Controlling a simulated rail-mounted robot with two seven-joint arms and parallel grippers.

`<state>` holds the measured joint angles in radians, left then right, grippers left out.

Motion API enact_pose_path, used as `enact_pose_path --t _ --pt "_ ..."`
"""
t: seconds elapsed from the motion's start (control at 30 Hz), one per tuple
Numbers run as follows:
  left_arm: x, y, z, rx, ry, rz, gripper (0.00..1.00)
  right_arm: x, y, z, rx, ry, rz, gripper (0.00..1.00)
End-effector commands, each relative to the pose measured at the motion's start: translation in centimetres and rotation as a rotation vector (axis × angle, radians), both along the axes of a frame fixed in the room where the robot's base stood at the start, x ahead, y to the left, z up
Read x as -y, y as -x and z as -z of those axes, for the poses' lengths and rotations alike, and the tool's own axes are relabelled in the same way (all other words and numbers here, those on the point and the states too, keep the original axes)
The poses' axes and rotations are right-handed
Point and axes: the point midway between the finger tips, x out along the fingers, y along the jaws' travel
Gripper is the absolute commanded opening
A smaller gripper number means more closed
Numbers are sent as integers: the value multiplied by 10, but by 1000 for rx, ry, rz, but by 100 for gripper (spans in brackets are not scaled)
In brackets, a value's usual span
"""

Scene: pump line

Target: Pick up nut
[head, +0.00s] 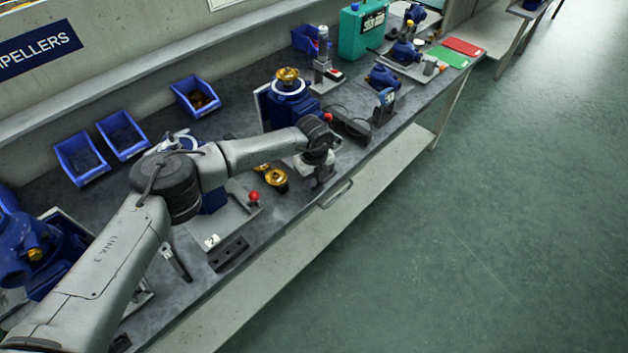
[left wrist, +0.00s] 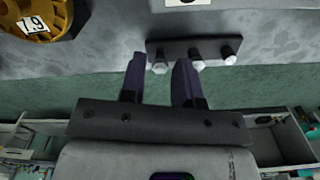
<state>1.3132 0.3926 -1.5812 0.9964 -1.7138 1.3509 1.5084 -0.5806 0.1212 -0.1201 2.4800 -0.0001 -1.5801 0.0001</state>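My left gripper (left wrist: 160,66) is open, its two dark fingers pointing at a dark rack (left wrist: 178,48) in the left wrist view. The rack bears three dark pegs with silver ends. The leftmost silver nut (left wrist: 160,68) appears between the fingertips, with gaps on both sides; I cannot tell how far the tips are from it in depth. In the head view the left gripper (head: 322,176) is over the bench's front edge and hides this rack. My right gripper is not in view.
A blue pump (head: 290,104) stands behind my arm. Another dark block (head: 229,253) lies farther left near the front edge. Blue bins (head: 82,158) line the back. The green floor right of the bench is clear.

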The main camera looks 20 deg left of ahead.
Motion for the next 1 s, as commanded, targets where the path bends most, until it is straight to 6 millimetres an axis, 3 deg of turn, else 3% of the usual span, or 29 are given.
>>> enact_pose_path --t 0.43,0.73,1.0 --pt "0 0 2 0 0 0 29 -2 0 -1 0 -5 4 43" --pt "0 0 2 0 0 0 2 -1 0 -1 0 -3 2 43" --pt "0 0 2 0 0 0 0 1 0 -1 0 5 -3 43"
